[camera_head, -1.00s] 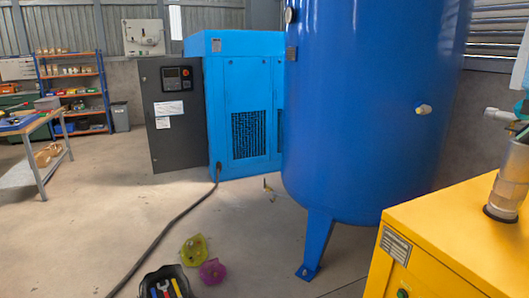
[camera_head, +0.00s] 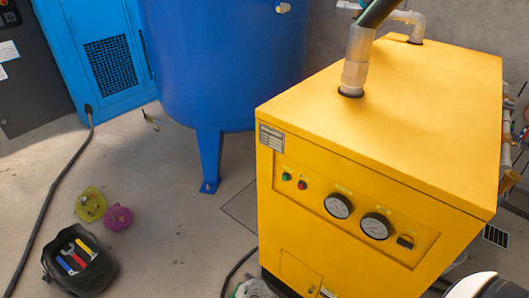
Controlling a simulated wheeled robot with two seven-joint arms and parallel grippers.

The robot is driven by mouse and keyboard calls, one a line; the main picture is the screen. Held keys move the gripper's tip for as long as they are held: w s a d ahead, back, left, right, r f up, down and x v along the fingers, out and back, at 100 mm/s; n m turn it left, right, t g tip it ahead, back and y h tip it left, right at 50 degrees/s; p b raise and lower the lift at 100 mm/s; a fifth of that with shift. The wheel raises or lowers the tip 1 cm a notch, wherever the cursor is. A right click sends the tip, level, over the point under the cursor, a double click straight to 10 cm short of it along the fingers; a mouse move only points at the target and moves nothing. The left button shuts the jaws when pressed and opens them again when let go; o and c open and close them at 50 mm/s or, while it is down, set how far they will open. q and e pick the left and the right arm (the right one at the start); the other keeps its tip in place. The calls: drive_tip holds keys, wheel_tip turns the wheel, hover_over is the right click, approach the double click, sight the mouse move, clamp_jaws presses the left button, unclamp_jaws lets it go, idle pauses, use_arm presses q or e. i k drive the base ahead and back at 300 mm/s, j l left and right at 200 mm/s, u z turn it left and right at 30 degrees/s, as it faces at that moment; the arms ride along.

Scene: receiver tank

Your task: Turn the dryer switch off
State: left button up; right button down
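The yellow dryer (camera_head: 370,190) stands at the right of the head view. Its front panel carries a green button or lamp (camera_head: 286,176), a red one (camera_head: 302,185), two round gauges (camera_head: 338,206) and a small black switch (camera_head: 405,242) at the right end of the panel. The switch is too small to tell its position. Neither of my grippers shows. A white and black rounded part at the bottom right corner may be part of my own body.
A blue tank (camera_head: 222,60) stands behind and left of the dryer. A black tool bucket (camera_head: 79,262), yellow-green (camera_head: 90,205) and magenta (camera_head: 118,217) items and a dark hose (camera_head: 62,185) lie on the floor at left. Pipes rise from the dryer's top (camera_head: 355,60).

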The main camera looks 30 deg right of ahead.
sight(405, 240)
drive_tip(key=z, duration=1.9)
